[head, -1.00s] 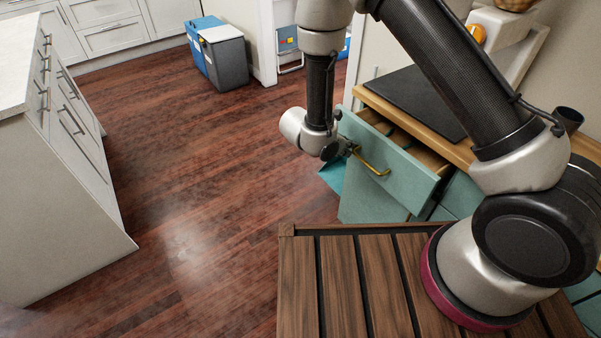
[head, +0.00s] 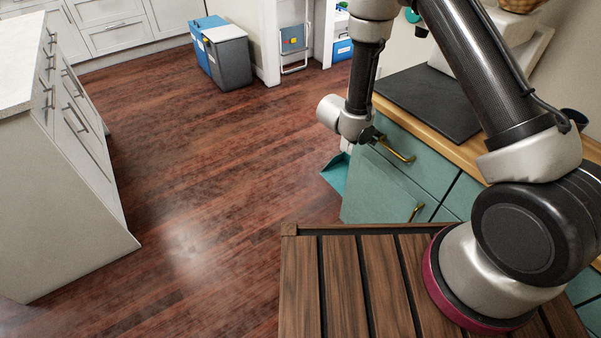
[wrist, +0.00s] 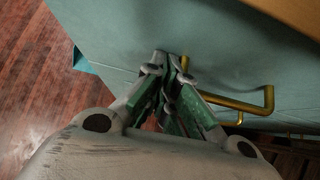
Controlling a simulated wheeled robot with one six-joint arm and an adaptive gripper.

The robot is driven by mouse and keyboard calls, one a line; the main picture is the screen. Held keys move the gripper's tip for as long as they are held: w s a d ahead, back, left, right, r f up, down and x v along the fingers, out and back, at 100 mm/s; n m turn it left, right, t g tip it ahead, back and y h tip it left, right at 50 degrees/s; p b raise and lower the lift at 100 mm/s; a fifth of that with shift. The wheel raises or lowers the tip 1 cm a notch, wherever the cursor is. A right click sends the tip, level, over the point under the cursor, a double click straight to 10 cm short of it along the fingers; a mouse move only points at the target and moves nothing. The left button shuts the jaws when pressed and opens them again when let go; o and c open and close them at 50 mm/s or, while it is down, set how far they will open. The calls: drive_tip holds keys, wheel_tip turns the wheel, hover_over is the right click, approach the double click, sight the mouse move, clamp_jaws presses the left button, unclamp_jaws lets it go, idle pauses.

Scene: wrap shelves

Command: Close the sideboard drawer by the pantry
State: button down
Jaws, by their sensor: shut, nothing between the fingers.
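The sideboard drawer (head: 420,160) is a teal front with a brass bar handle (head: 396,150), under the wooden top of the sideboard. In the head view its front sits flush with the cabinet and no open gap shows. My gripper (head: 376,138) is at the left part of the drawer front, beside the handle. In the wrist view my gripper (wrist: 172,62) is shut and empty, its tips at the teal front (wrist: 215,50), left of the brass handle (wrist: 240,104). Whether the tips still press on the front cannot be told.
A dark mat (head: 428,103) lies on the sideboard top (head: 468,150). A teal dustpan-like piece (head: 336,172) is at the sideboard's left end. A blue and grey bin pair (head: 222,55) stands at the back. White cabinets (head: 70,150) are on the left. The wooden floor (head: 220,160) between is clear.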

drive_tip(key=shift+w+d+r, duration=0.15)
drive_tip(key=shift+d, duration=0.05)
drive_tip(key=v, duration=1.2)
drive_tip(key=s+d+r+m+y, duration=0.2)
drive_tip(key=s+d+r+m, duration=0.4)
drive_tip(key=s+r+m, duration=0.2)
drive_tip(key=s+d+r+m+y, duration=0.3)
drive_tip(key=s+d+r+m, duration=0.4)
drive_tip(key=r, duration=0.5)
drive_tip(key=s+d+r+m+g+y, duration=0.1)
drive_tip(key=s+d+r+m+y, duration=0.2)
drive_tip(key=s+d+r+m, duration=0.3)
drive_tip(key=s+r+m, duration=0.3)
drive_tip(key=s+r, duration=0.1)
drive_tip(key=s, duration=0.1)
drive_tip(key=shift+s+d+m, duration=0.2)
drive_tip(key=shift+d+m, duration=0.1)
drive_tip(key=shift+m, duration=0.1)
